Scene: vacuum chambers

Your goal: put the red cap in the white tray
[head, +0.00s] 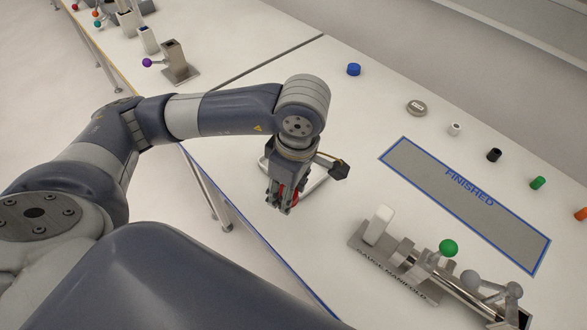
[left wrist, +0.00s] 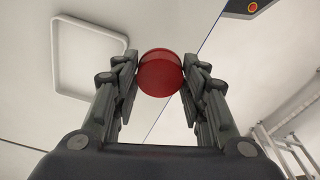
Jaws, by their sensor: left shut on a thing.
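The red cap (left wrist: 160,73) is held between the two fingertips of my left gripper (left wrist: 157,75) in the left wrist view. In the head view my left gripper (head: 283,207) points down over the table, with a bit of the red cap (head: 287,192) showing between its fingers. The white tray (left wrist: 56,58) shows as a rounded square rim at the upper left of the left wrist view, apart from the cap. In the head view the tray (head: 312,189) is partly hidden behind the gripper. My right gripper is not in view.
A gauge manifold (head: 405,262) with a green ball knob stands in front on the right. A grey mat marked FINISHED (head: 465,205) lies behind it. A blue cap (head: 354,69) and several small parts line the far side. The table edge runs close by the gripper.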

